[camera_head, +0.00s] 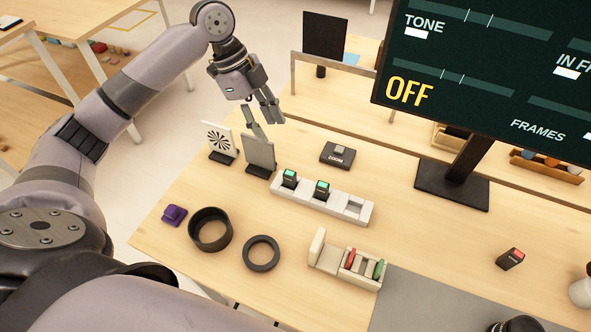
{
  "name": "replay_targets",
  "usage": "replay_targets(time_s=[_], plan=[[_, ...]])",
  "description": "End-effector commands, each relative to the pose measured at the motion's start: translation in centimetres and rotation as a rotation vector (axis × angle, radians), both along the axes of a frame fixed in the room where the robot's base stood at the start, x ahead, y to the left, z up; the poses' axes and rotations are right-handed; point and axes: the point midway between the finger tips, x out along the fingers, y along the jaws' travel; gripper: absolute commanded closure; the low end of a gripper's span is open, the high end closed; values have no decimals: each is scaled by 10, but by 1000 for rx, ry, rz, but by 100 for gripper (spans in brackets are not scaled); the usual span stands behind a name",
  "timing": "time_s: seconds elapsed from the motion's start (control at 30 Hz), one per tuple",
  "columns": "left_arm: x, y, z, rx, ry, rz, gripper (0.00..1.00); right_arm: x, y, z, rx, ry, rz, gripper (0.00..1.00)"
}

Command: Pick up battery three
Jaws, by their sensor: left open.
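A white charging tray (330,208) with several slots stands mid-table. Two dark batteries with green-lit tops sit in it, one in the left slot (290,178) and one in the middle (322,190). The right slot is empty. A separate dark block with a red-lit top (510,258) lies on the table at the right; it looks like another battery, but no number is readable. My left gripper (262,118) is open and empty, in the air above and behind the tray, far left of the red-lit block. My right gripper is not in view.
A monitor on a black stand (453,186) rises at the back right. Upright cards (260,154), a small black box (338,155), black rings (210,229), a purple piece (174,214) and a holder with red and green items (345,262) occupy the table. Bare wood surrounds the red-lit block.

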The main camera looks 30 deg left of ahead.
Motion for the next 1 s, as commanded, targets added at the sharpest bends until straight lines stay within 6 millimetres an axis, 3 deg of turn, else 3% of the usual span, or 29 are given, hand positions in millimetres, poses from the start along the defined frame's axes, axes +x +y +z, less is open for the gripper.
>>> replay_targets(time_s=[0.17,0.4,0.73,1.0], plan=[[-1,-16,-36,-1,5,-3,58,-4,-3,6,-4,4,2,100],[1,-34,-80,-3,3,-1,58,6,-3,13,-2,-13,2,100],[0,-43,-106,-1,4,-2,58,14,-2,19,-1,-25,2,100],[-1,-55,-142,-1,1,-2,58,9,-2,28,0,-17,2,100]])
